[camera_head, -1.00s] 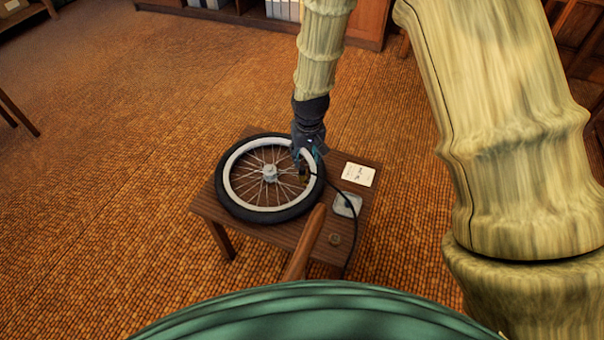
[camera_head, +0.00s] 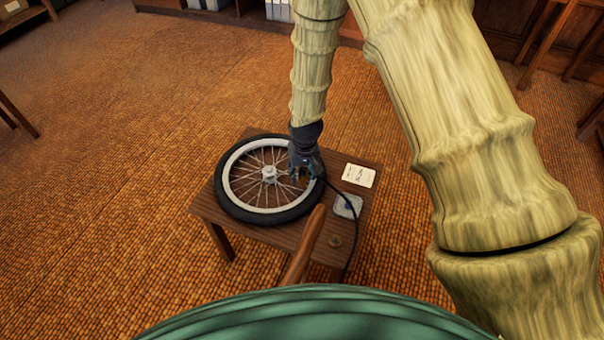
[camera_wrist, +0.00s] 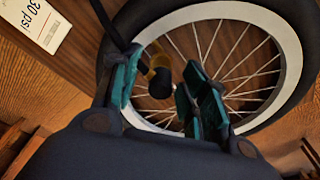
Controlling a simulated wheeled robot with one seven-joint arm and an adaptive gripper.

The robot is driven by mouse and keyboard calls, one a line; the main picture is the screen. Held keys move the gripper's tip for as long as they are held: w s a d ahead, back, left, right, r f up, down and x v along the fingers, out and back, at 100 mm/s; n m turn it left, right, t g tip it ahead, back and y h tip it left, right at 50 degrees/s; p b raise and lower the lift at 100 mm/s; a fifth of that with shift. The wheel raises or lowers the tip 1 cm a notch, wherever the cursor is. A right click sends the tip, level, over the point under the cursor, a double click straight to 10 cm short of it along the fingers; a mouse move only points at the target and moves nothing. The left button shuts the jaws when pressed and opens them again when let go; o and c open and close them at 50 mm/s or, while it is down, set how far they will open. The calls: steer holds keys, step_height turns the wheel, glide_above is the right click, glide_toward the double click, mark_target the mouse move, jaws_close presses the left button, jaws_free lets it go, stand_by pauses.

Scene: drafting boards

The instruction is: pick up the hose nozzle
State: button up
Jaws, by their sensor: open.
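The hose nozzle (camera_wrist: 158,78) has a black tip and a brass-yellow collar. In the wrist view it sits between the fingers of my gripper (camera_wrist: 160,92), over the wheel's white rim. The left finger pad is close beside it; I cannot tell whether it touches. The right fingers stand apart from it. In the head view my gripper (camera_head: 304,174) is at the right part of the wheel and largely hides the nozzle. My gripper is open.
The spoked wheel (camera_head: 232,194) lies flat on a small wooden table (camera_head: 262,234). A black hose (camera_head: 354,232) runs over the table's right side. A white "30 psi" card (camera_head: 358,175) and a pale square item (camera_head: 347,206) lie at right. A wooden bar (camera_head: 304,246) crosses the near edge.

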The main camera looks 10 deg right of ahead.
mark_target(302, 169)
jaws_close()
steer(key=shift+r, duration=0.1)
stand_by(0.3)
steer(key=shift+r, duration=0.25)
steer(key=r, duration=0.3)
steer(key=shift+s, duration=0.25)
steer(key=s+a+r, duration=0.1)
steer(key=s+a, duration=0.2)
steer(key=s, duration=1.2)
steer(key=shift+a+p, duration=0.2)
steer(key=shift+p, duration=0.15)
